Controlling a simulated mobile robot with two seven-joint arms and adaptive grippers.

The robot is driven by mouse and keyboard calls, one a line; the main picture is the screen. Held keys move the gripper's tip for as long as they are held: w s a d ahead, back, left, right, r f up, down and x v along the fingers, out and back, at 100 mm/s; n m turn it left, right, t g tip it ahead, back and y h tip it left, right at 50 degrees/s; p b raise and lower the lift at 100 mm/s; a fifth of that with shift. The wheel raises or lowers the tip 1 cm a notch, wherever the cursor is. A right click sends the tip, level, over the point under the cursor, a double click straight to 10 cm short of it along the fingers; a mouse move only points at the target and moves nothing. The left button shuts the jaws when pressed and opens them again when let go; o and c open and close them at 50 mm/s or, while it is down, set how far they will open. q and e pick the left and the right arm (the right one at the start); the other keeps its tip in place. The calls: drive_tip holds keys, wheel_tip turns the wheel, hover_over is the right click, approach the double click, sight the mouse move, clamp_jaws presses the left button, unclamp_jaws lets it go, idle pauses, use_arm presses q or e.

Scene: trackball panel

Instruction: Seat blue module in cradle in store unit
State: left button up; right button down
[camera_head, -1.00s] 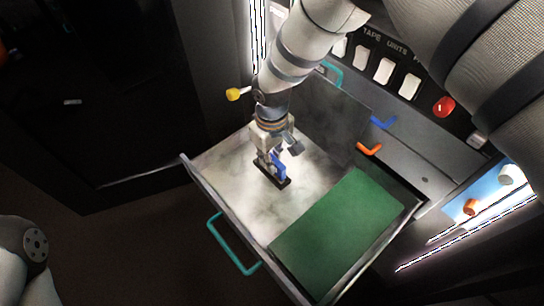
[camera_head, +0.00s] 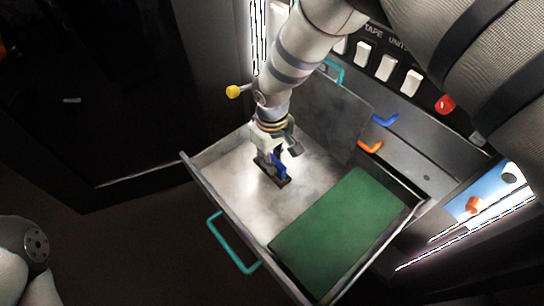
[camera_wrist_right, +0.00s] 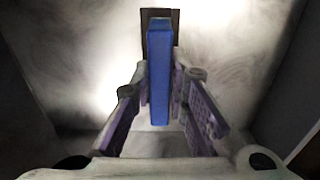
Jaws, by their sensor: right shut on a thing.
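The blue module (camera_head: 278,165) is upright at a small black cradle (camera_head: 285,182) on the floor of the open drawer, which is the store unit (camera_head: 237,185). In the right wrist view the blue module (camera_wrist_right: 159,75) stands between my fingers, with its far end over the dark cradle (camera_wrist_right: 174,15). My right gripper (camera_head: 268,160) is shut on the blue module. I cannot tell whether the module's bottom is fully down in the cradle. My left gripper is out of view; only a part of my left arm shows at the lower left.
A green panel (camera_head: 340,228) covers the right part of the drawer. The drawer has a teal handle (camera_head: 232,243) and raised walls. Behind are blue (camera_head: 384,120) and orange (camera_head: 370,146) handles and a panel of white switches (camera_head: 386,68). The drawer floor left of the cradle is clear.

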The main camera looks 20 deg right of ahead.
drive_tip(key=shift+f+b, duration=0.3)
drive_tip(key=shift+f, duration=0.3)
idle(0.3)
drive_tip(key=c, duration=1.5)
unclamp_jaws()
wheel_tip(320, 180, up, 12)
drive_tip(key=shift+r, duration=0.1)
